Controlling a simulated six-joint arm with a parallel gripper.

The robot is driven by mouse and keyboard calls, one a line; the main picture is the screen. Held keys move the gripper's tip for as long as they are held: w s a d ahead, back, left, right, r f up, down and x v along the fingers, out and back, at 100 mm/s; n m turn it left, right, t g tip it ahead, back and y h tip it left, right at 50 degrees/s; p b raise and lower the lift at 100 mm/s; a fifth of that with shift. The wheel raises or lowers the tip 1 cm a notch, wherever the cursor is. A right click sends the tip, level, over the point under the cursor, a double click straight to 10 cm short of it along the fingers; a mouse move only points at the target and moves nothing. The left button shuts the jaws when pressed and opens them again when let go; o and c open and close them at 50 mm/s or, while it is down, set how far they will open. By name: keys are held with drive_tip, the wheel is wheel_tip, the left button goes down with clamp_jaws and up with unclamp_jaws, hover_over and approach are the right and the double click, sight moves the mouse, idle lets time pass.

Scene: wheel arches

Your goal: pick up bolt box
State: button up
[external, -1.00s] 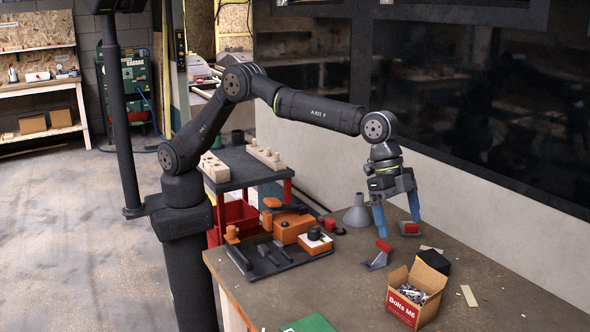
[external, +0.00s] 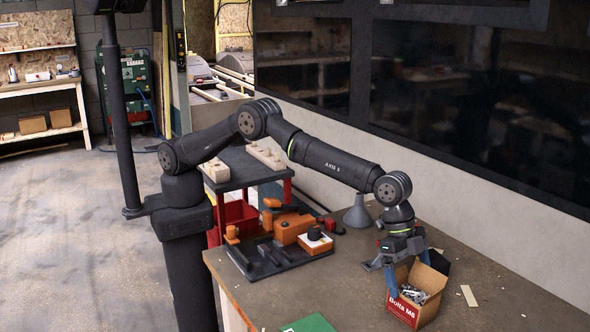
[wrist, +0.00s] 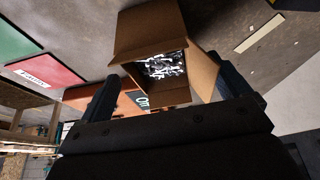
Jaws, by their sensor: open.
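The bolt box (external: 404,310) is an open cardboard carton with a red "Bolts M6" label, standing upright on the bench at the front right. Silvery bolts lie inside it, and its flaps are spread. My gripper (external: 409,279) is low over the box, pointing down, with its blue fingers apart. In the wrist view the open box (wrist: 150,28) lies ahead of and between the fingers of my gripper (wrist: 168,76). One finger is at the box's left and the other at its right. Whether either finger touches the cardboard I cannot tell.
A black object (external: 439,262) stands close behind the box. A grey funnel (external: 358,214) stands further back. A dark tray (external: 262,268) with orange parts is at the left. A green item (external: 308,324) lies at the front edge. The bench right of the box is mostly clear.

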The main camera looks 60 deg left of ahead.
sight(413, 288)
drive_tip(key=shift+x, duration=2.45)
drive_tip(key=shift+s+d, duration=0.1)
drive_tip(key=shift+d, duration=0.1)
drive_tip(key=c, duration=1.2)
drive_tip(key=shift+r, duration=0.15)
drive_tip(key=shift+c, duration=1.1)
drive_tip(key=shift+r, duration=0.1)
